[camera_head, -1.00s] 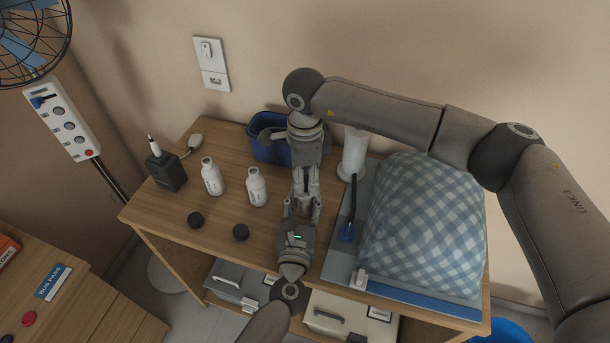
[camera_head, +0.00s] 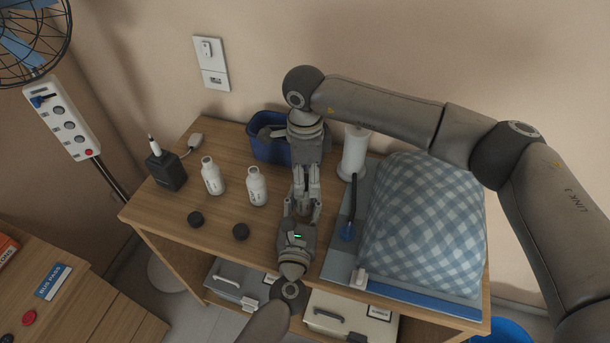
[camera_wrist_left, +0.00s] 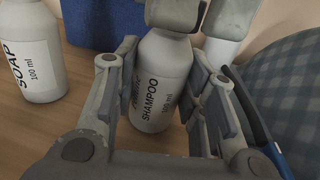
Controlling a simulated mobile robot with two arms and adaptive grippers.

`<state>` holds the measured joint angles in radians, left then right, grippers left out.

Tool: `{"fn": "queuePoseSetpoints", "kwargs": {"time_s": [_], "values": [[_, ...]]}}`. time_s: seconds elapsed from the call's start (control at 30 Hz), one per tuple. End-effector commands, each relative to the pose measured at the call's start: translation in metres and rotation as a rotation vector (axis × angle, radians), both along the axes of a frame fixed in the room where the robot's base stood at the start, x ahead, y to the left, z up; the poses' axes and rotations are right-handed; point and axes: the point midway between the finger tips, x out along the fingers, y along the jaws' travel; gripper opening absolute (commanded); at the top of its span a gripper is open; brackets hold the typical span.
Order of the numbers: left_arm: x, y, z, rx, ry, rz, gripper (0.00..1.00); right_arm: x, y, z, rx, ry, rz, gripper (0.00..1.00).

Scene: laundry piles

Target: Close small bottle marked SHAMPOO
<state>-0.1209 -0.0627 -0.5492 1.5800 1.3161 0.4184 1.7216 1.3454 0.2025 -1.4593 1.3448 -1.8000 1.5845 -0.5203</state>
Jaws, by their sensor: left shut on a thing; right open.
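The small white SHAMPOO bottle (camera_wrist_left: 160,82) stands upright in the left wrist view, its label facing the camera. My left gripper (camera_head: 302,208) is shut on its body; the fingers show on both sides in the left wrist view (camera_wrist_left: 165,105). My right gripper (camera_head: 306,182) comes from behind and above, open, with its fingers close to the bottle's top; they also show in the left wrist view (camera_wrist_left: 208,14). The bottle's mouth is hidden by these fingers, so I cannot tell whether a cap is there. In the head view the grippers hide most of the bottle.
A SOAP bottle (camera_wrist_left: 35,65) stands left of the SHAMPOO bottle. Another white bottle (camera_head: 212,177) stands farther left. Two black caps (camera_head: 195,219) (camera_head: 240,232) lie in front. A blue bin (camera_head: 264,148) is behind; a checked pillow (camera_head: 425,220) and white cylinder (camera_head: 354,153) are right.

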Motion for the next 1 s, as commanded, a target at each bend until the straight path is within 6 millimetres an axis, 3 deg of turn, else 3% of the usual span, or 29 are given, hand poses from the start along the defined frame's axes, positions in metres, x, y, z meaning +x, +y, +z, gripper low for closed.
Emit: {"fn": "queuePoseSetpoints", "kwargs": {"time_s": [0.4, 0.6, 1.0], "values": [[0.0, 0.0, 0.0, 0.0, 0.0, 0.0, 0.0, 0.001, 0.0, 0.079, 0.001, -0.005, -0.001, 0.54], [0.0, 0.0, 0.0, 0.0, 0.0, 0.0, 0.0, 0.001, 0.0, 0.108, 0.0, -0.003, -0.001, 0.54], [0.0, 0.0, 0.0, 0.0, 0.0, 0.0, 0.0, 0.0, 0.0, 0.117, 0.001, 0.0, 0.0, 0.54]]}}
